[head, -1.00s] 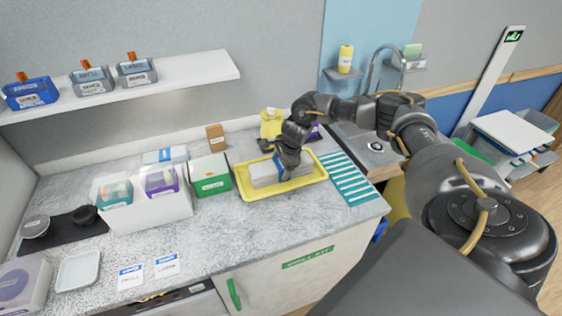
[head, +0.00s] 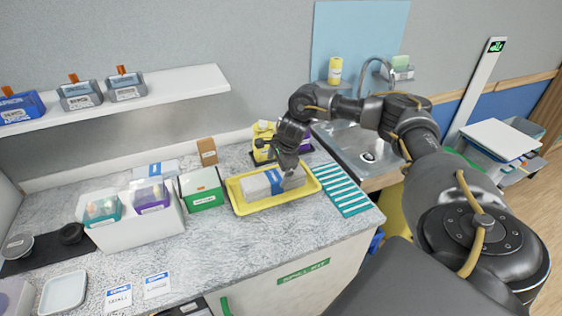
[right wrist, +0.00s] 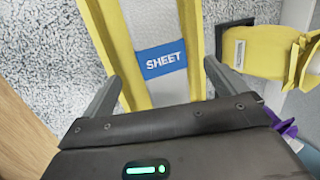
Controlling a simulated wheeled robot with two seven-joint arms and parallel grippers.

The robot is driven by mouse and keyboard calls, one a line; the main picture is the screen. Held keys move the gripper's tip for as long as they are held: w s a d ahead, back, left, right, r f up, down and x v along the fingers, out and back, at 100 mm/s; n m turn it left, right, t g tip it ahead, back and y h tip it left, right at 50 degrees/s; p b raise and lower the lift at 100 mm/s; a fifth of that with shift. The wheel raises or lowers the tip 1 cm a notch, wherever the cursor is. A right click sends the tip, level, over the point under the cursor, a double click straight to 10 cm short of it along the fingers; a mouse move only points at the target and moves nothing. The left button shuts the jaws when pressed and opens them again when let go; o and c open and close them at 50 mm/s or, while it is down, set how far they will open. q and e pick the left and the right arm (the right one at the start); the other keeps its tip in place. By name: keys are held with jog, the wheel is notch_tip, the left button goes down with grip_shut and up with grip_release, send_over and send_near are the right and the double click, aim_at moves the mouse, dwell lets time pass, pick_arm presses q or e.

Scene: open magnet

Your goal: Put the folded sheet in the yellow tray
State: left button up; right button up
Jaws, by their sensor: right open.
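The folded sheet (head: 262,185) is a pale grey bundle with a blue band. It lies inside the yellow tray (head: 245,208) on the counter. In the right wrist view the blue band (right wrist: 163,61) reads "SHEET", and the yellow tray (right wrist: 107,30) shows on both sides of the bundle. My right gripper (head: 286,180) is just above the sheet in the head view. In the right wrist view my right gripper (right wrist: 160,75) is open, its fingers apart on either side of the sheet. My left gripper is not in view.
A green box (head: 201,190) stands left of the tray, beside a white bin (head: 130,232). A teal striped mat (head: 343,190) lies to the right, before the sink (head: 365,155).

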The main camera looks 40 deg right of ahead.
jog(key=b+v, duration=0.1)
jog(key=v, duration=0.5)
jog(key=shift+a, duration=0.1)
dwell(0.4)
